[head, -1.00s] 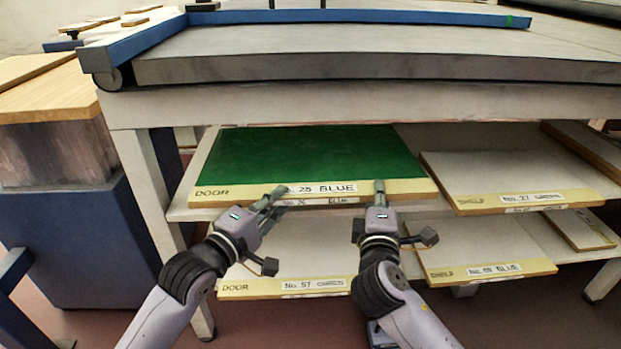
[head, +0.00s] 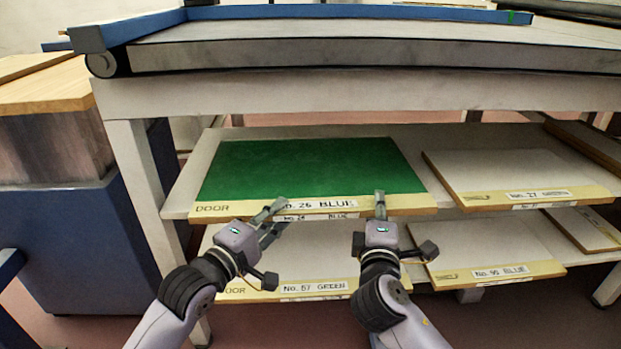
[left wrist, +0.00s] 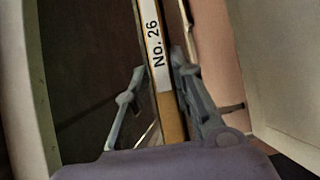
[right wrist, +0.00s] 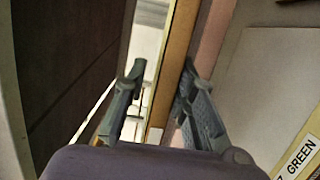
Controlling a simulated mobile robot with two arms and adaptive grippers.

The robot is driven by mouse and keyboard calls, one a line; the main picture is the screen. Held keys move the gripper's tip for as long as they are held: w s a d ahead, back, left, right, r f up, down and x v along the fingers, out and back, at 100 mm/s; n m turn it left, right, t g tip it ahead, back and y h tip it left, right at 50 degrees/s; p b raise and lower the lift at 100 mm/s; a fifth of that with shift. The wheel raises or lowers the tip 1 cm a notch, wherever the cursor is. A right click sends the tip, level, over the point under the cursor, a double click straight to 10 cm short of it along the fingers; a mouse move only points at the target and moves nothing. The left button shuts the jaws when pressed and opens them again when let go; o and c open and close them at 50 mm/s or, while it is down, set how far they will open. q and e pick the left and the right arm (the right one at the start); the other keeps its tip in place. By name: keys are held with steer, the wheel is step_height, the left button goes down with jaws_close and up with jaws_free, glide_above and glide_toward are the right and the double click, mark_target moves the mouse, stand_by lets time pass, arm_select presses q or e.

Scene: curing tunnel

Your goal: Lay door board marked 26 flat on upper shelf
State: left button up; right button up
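The door board marked No. 26 BLUE (head: 310,168) has a green top and a pale yellow front strip. It lies flat, as far as I can see, on the upper shelf (head: 180,196), its front edge at the shelf front. Its edge label also shows in the left wrist view (left wrist: 154,42). My left gripper (head: 272,222) is at the front edge, left of centre, with its fingers spread above and below the edge. My right gripper (head: 385,208) is likewise at the front edge, to the right. The wrist views show a gap between the edge and one finger of each.
Board No. 27 GREEN (head: 510,172) lies to the right on the upper shelf. Boards No. 57 GREEN (head: 315,262) and a BLUE one (head: 480,245) lie on the lower shelf. The conveyor bed (head: 370,52) is above. A blue cabinet (head: 70,230) stands at the left.

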arm_select(q)
steer(key=shift+o, duration=1.2)
steer(key=shift+r, duration=0.15)
arm_select(e)
steer(key=shift+o, duration=1.2)
steer(key=shift+r, duration=0.2)
steer(key=shift+f, duration=0.1)
steer(key=shift+s, duration=0.15)
arm_select(q)
steer(key=v, duration=1.2)
arm_select(e)
steer(key=v, duration=1.1)
steer(key=shift+s, duration=0.35)
steer(key=shift+a, duration=0.1)
